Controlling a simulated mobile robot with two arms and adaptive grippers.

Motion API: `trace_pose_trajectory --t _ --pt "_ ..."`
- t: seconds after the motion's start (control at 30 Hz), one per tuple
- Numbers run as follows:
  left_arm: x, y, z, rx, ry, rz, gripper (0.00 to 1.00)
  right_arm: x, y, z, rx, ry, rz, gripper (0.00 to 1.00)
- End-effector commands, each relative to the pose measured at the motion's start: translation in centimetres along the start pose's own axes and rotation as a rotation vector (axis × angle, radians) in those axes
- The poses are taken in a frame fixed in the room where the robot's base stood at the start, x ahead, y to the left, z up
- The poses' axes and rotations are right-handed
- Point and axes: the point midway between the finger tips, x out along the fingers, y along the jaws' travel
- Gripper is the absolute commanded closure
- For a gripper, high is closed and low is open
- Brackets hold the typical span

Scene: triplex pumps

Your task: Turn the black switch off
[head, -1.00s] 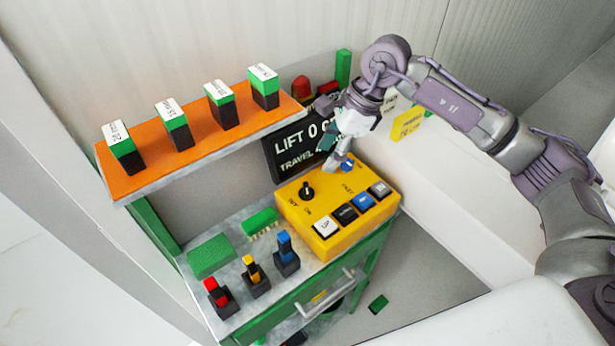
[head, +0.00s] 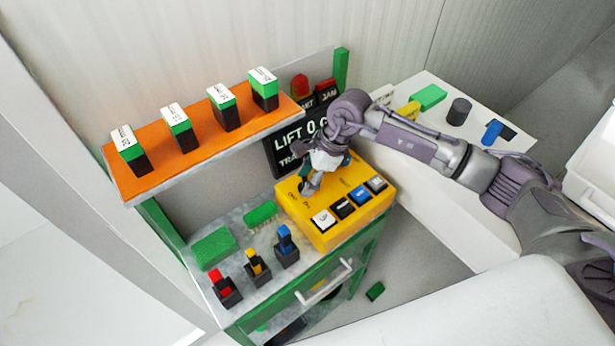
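The yellow control box (head: 325,235) stands on the right end of the grey bench top. The black switch, a rotary knob on the box's left half, is hidden now behind my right gripper (head: 306,190). My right gripper points down over that spot, its fingertips at or just above the knob; I cannot tell whether they touch it or how far apart they are. A white button (head: 322,220), a black button (head: 343,208), a blue button (head: 360,194) and a grey-white button (head: 376,184) line the front of the box. My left gripper is not in view.
An orange shelf (head: 187,158) with several green-and-black blocks is at upper left. Red (head: 221,288), yellow (head: 254,263) and blue (head: 285,241) levers stand on the bench's front. A dark display (head: 290,148) is behind the box. A white table (head: 420,110) with small objects is at right.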

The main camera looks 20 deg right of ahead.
Motion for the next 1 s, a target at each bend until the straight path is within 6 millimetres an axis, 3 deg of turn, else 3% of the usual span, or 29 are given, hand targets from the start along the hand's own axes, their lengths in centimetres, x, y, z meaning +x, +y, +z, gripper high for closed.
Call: trace_pose_trajectory --t 0.03,0.23,0.63,1.0 --pt "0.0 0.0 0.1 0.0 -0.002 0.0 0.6 0.0 0.0 0.0 0.0 0.0 0.0 0.63" --pt "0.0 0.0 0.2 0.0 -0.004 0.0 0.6 -0.1 0.0 0.0 0.0 0.0 0.0 0.93" --pt "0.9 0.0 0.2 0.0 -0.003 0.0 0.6 0.1 0.0 -0.1 0.081 0.0 -0.036 0.93" --pt "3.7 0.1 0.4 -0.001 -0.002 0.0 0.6 0.3 0.2 -0.1 0.359 -0.003 -0.154 0.93"
